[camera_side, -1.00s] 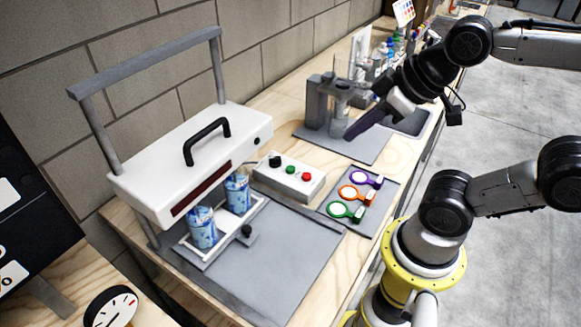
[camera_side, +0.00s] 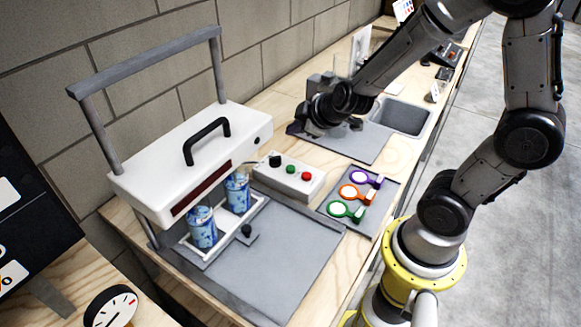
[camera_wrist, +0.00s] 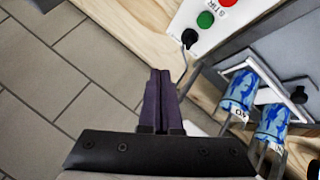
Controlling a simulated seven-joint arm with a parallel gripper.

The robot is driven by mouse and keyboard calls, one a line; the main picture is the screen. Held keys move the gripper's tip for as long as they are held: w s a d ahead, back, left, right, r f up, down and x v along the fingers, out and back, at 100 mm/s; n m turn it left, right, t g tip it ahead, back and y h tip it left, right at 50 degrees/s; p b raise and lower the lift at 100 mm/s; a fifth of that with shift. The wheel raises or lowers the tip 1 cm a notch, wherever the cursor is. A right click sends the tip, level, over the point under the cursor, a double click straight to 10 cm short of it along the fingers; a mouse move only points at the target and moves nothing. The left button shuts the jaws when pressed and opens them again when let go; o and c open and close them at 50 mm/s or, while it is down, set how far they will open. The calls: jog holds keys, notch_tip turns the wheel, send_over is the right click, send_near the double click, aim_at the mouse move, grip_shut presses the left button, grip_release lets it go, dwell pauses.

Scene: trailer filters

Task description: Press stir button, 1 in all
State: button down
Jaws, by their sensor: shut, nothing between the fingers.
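The control box (camera_side: 290,180) stands on the bench beside the white machine. It carries a black knob (camera_side: 275,160), a green button (camera_side: 290,169) and a red button (camera_side: 306,176). In the wrist view, lettering that reads like STIR lies beside the green button (camera_wrist: 205,19), with the black knob (camera_wrist: 190,38) nearer my fingers. My gripper (camera_wrist: 160,72) is shut and empty, its purple fingers together. In the side view my gripper (camera_side: 294,128) is behind the box, apart from it, and mostly hidden by my wrist.
Two blue-and-white cans (camera_side: 202,228) (camera_side: 237,193) sit in a holder under the white machine (camera_side: 190,160). A grey mat holds purple, orange and green ringed tools (camera_side: 352,193) in front of the box. A sink (camera_side: 402,116) lies behind. A brick wall (camera_side: 130,60) backs the bench.

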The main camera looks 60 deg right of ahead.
jog(key=shift+s+f, duration=0.1)
jog(key=shift+f, duration=0.1)
send_near(289, 165)
jog(key=shift+w+d+f, duration=0.25)
jog(key=shift+w+f, duration=0.2)
jog(key=shift+w, duration=0.35)
jog(key=shift+w+d+f, duration=0.3)
jog(key=shift+w+f, duration=0.15)
jog(key=shift+w, duration=0.35)
jog(key=shift+w+d+f, duration=0.25)
jog(key=shift+w+f, duration=0.2)
jog(key=shift+w, duration=0.4)
jog(key=shift+f, duration=0.1)
dwell(0.4)
jog(key=shift+f, duration=0.3)
jog(key=shift+f, duration=0.55)
dwell(0.9)
jog(key=shift+r, duration=0.95)
jog(key=shift+r, duration=2.55)
